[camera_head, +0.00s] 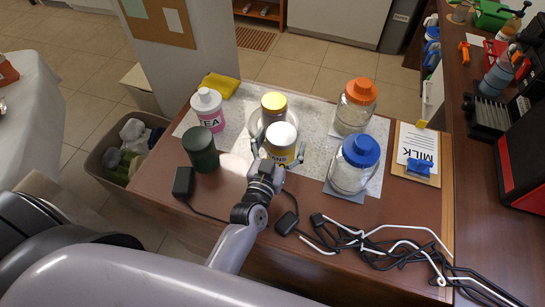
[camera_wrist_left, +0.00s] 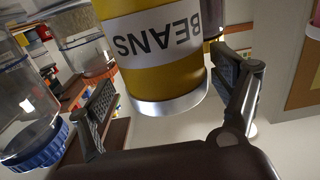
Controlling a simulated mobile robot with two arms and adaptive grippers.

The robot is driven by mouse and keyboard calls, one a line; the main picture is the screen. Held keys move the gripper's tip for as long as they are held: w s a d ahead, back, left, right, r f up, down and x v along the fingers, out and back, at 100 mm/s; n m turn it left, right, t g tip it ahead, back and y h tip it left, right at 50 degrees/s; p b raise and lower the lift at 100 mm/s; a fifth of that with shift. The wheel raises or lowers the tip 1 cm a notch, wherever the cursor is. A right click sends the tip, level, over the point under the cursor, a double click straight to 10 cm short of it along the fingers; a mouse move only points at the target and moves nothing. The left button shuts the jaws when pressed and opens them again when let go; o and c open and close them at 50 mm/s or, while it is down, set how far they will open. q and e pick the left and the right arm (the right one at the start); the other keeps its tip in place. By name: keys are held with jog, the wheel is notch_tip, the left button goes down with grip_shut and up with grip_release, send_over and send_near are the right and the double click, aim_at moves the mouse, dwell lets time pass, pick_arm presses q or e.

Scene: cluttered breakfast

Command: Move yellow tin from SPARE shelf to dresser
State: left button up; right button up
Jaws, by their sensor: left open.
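My left gripper (camera_head: 278,153) is open, with one finger on each side of the tin's near side. In the left wrist view the left gripper (camera_wrist_left: 172,92) has its fingers wide apart, with visible gaps beside the tin. My right gripper is not seen. No SPARE label is readable.
A TEA bottle (camera_head: 209,110) and dark green canister (camera_head: 201,149) are left. An orange-lidded jar (camera_head: 353,112) and blue-lidded jar (camera_head: 350,175) are right. Tangled cables (camera_head: 380,250) cover the front right. A clipboard (camera_head: 409,165) lies beyond the jars.

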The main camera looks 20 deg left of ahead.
pick_arm(q)
jog(key=s+b, duration=0.1)
jog(key=s, duration=1.1)
jog(key=shift+r, duration=0.4)
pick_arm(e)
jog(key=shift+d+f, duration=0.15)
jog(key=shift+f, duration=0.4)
